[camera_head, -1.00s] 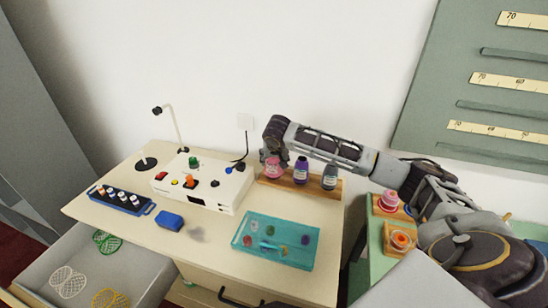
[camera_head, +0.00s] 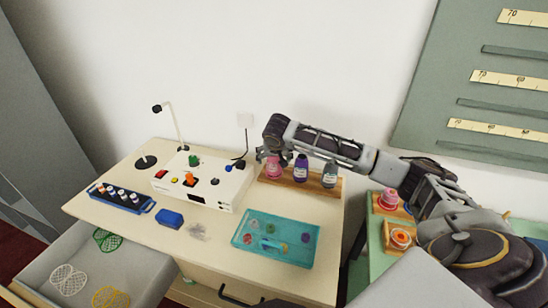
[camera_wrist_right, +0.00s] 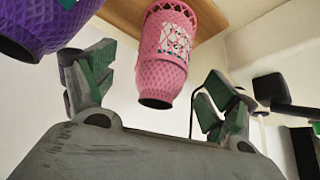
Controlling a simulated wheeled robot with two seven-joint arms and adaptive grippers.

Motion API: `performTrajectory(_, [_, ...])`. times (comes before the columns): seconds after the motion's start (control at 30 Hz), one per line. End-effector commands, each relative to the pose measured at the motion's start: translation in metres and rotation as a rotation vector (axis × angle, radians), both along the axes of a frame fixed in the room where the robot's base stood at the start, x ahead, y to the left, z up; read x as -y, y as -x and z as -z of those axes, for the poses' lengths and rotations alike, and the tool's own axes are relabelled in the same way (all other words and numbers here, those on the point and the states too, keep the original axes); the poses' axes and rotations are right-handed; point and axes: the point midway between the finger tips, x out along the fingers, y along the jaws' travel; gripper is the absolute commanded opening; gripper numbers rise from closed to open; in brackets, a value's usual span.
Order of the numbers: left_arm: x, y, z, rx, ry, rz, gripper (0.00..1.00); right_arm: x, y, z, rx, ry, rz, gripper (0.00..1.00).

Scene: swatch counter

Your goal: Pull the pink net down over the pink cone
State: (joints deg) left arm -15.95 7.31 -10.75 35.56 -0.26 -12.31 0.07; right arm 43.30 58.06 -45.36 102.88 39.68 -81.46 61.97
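The pink cone (camera_head: 273,167) stands at the left end of a wooden rack, below my right gripper (camera_head: 275,150). In the right wrist view the pink cone (camera_wrist_right: 163,60) shows a pink mesh over its sides and a pale patterned patch. I cannot separate the pink net (camera_wrist_right: 162,75) clearly from the cone's surface. In that view my right gripper (camera_wrist_right: 160,95) has its green-padded fingers spread, one on each side of the cone, with visible gaps. The gripper is small and partly hidden in the head view. My left gripper is not in view.
Purple (camera_head: 301,169) and grey (camera_head: 329,174) cones stand beside it on the wooden rack (camera_head: 287,186). A white control box (camera_head: 221,196), blue rack (camera_head: 122,199), blue block (camera_head: 170,219) and teal tray (camera_head: 275,262) occupy the counter. An open drawer (camera_head: 130,265) holds several nets.

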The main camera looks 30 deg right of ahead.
Motion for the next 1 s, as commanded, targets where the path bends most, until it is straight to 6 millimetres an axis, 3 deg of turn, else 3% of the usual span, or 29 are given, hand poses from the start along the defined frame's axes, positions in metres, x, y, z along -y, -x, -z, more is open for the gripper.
performTrajectory(0.2, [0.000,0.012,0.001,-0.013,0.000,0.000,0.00,0.000,0.000,0.000,0.000,0.000,0.000,0.87])
performTrajectory(0.53, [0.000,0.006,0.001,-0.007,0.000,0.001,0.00,-0.003,0.005,-0.010,0.000,0.000,-0.001,0.87])
performTrajectory(1.0, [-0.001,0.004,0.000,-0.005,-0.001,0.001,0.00,-0.019,0.035,-0.063,0.002,-0.002,0.000,0.87])
